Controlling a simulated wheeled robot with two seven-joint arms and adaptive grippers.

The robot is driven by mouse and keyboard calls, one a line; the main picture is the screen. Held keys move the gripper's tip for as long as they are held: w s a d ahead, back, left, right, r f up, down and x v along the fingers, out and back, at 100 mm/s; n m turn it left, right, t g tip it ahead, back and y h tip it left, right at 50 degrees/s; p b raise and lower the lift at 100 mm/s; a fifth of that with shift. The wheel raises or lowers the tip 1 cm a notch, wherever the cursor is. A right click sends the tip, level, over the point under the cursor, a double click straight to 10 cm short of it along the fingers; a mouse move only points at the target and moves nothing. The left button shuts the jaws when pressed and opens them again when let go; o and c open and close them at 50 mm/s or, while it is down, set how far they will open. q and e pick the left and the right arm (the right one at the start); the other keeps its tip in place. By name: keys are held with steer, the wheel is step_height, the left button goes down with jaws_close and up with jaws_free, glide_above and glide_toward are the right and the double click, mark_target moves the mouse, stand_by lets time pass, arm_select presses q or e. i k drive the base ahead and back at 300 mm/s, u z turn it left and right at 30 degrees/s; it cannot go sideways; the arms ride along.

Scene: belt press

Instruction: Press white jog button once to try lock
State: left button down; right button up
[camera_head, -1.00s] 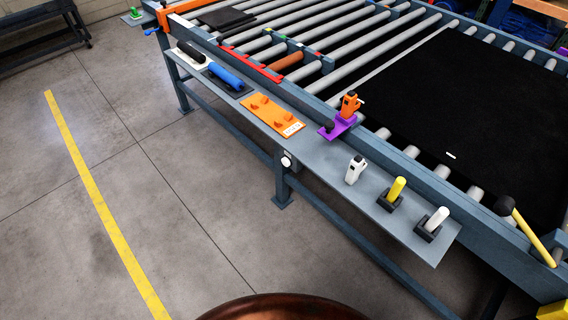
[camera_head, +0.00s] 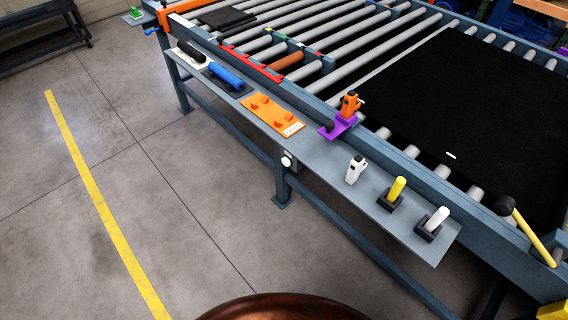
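A round white button (camera_head: 287,161) is mounted on a small box under the front shelf, near the top of a table leg. It appears to be the white jog button. Nothing touches it. Neither of my grippers shows in the head view.
The blue-grey shelf (camera_head: 318,164) runs along the roller table's front. It bears an orange plate (camera_head: 272,117), a blue-handled tool (camera_head: 227,76), a white device (camera_head: 355,169), and yellow (camera_head: 397,188) and white (camera_head: 437,217) pegs in holders. A black belt (camera_head: 470,110) covers the rollers. The floor in front is clear.

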mark_target(286, 162)
steer(key=u, duration=0.05)
steer(key=k, duration=0.5)
steer(key=z, duration=1.65)
steer(key=i, duration=1.1)
steer(key=u, duration=1.95)
